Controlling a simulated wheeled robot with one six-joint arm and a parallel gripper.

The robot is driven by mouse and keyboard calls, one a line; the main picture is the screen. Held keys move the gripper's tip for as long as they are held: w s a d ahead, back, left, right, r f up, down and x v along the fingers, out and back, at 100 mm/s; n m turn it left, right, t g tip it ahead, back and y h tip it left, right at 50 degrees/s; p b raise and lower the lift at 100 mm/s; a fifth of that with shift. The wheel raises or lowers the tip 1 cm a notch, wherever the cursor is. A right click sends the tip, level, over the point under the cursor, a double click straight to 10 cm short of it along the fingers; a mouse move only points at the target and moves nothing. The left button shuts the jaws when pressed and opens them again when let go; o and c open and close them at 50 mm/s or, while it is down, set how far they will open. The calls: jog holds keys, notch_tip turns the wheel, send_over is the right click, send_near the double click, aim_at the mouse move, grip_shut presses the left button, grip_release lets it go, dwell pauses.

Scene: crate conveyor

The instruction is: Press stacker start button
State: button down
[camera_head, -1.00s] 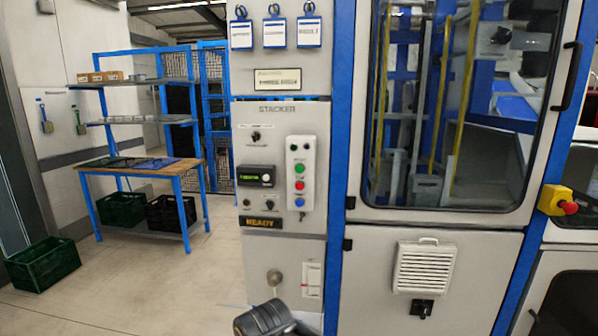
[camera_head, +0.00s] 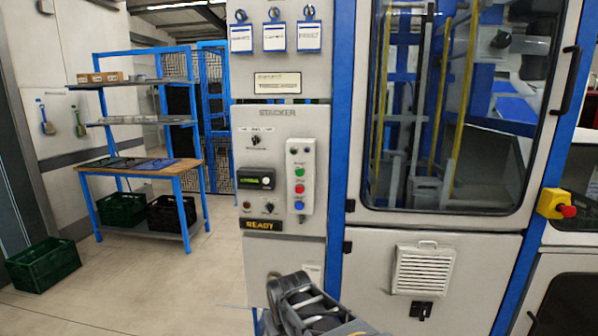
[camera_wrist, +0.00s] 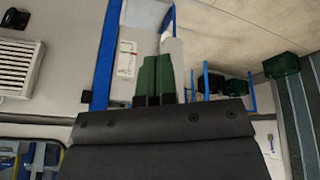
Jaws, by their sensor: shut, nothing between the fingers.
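The grey stacker panel (camera_head: 281,150) stands upright left of the blue post in the head view. Its pale button box (camera_head: 301,217) carries a green button (camera_head: 299,172), with a red button (camera_head: 300,189) and a blue button (camera_head: 299,206) below it. The buttons' small labels are too blurred to read. In the wrist view, my gripper (camera_wrist: 159,59) is shut and empty, its greenish fingers side by side. My dark arm shows below the panel in the head view, where the fingers cannot be made out. No button shows in the wrist view.
A glazed machine door (camera_head: 450,222) and a yellow emergency stop (camera_head: 556,202) are to the right. A blue-framed workbench (camera_head: 140,168) and a dark green crate (camera_head: 43,266) stand left, with bare floor between.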

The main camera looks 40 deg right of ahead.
jog(key=w+d+r+t+h, duration=0.2)
jog(key=w+d, duration=0.1)
jog(key=d, duration=0.3)
jog(key=w+d+r+t+h, duration=0.1)
jog(key=w+d+r, duration=0.2)
jog(key=w+d, duration=0.15)
jog(key=n+t+h+p, duration=0.1)
jog(key=n+t, duration=0.3)
jog(key=t, duration=0.7)
send_near(299, 176)
notch_tip(299, 176, down, 4)
jog(key=a+r+n+t+y, duration=0.3)
jog(key=a+r+n+y, duration=0.1)
jog(key=a+r+y, duration=0.1)
jog(key=shift+s+a+r+t+y, duration=0.15)
jog(key=shift+a+r+t+y, duration=0.15)
jog(key=shift+r+t, duration=0.15)
jog(key=shift+d, duration=0.1)
jog(key=shift+w+d+p, duration=2)
jog(key=shift+w+d, duration=1.05)
jog(key=shift+w, duration=0.15)
jog(key=shift+w+d, duration=0.1)
jog(key=shift+w, duration=0.05)
